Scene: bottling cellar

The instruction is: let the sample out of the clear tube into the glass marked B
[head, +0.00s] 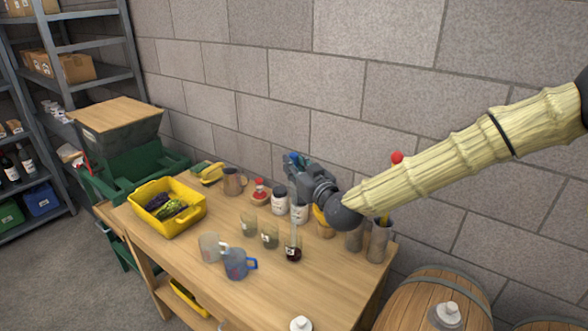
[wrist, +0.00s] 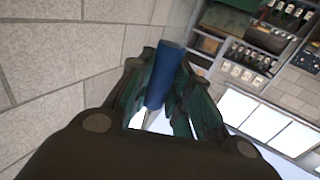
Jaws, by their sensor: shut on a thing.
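My gripper (head: 293,160) is at the back of the table, above the white jars, its fingers pointing up and to the left. It is shut on a blue cylinder (wrist: 165,75), which has a pale tip at its lower end in the wrist view. I cannot tell whether this is part of the clear tube. Three small glasses stand in a slanting row: a left one (head: 249,226), a middle one (head: 269,238) and a right one (head: 293,254) with dark red liquid. A thin clear upright shape (head: 294,232) shows at the right glass. The glasses' marks are too small to read.
A clear jug (head: 210,247) and a blue-handled jug (head: 237,264) stand in front of the glasses. White jars (head: 280,201), a brown jug (head: 233,182) and metal cylinders (head: 379,243) line the back. A yellow crate (head: 185,222) is at left. The table's front right is mostly clear.

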